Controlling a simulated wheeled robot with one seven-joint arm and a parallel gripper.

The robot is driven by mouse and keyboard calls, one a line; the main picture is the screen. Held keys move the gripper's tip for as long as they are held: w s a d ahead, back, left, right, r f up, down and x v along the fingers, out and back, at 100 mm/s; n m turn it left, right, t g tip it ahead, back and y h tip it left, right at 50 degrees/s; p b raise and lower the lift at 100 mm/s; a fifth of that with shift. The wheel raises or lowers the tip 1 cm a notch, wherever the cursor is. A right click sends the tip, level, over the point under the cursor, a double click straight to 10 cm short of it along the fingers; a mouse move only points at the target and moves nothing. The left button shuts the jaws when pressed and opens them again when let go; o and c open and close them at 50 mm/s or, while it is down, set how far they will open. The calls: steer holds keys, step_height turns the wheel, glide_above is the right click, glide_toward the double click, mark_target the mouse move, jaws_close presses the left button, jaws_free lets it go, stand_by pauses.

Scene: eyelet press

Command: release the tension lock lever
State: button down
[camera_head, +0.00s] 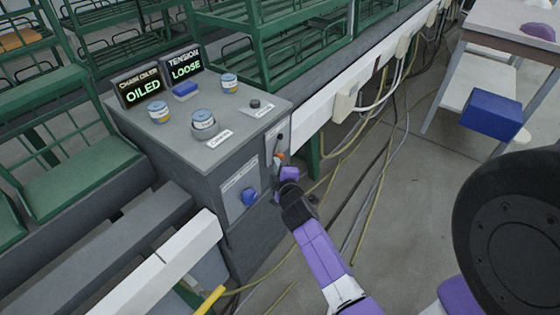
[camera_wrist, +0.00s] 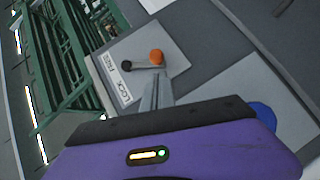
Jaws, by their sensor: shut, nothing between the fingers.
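The tension lock lever (camera_head: 281,156) has an orange knob and sits on a light plate on the right side of the grey cabinet. In the wrist view the orange knob (camera_wrist: 156,57) is right of the lever's dark pivot (camera_wrist: 126,66), on a plate (camera_wrist: 112,52) lettered with LOCK and another word I cannot read surely. My gripper (camera_wrist: 156,78) is shut and empty, its fingertips just below the knob. I cannot tell whether they touch it. The tension display (camera_head: 184,66) on the cabinet top reads LOOSE.
A second display (camera_head: 140,88) reads OILED. A blue knob (camera_head: 249,196) is on the cabinet front. Cables (camera_head: 362,190) run along the floor to the right, and green racks (camera_head: 285,45) stand behind.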

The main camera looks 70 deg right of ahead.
steer(key=shift+s+d+f, duration=0.1)
steer(key=shift+d+f, duration=0.2)
steer(key=shift+d, duration=0.55)
steer(key=shift+f, duration=0.15)
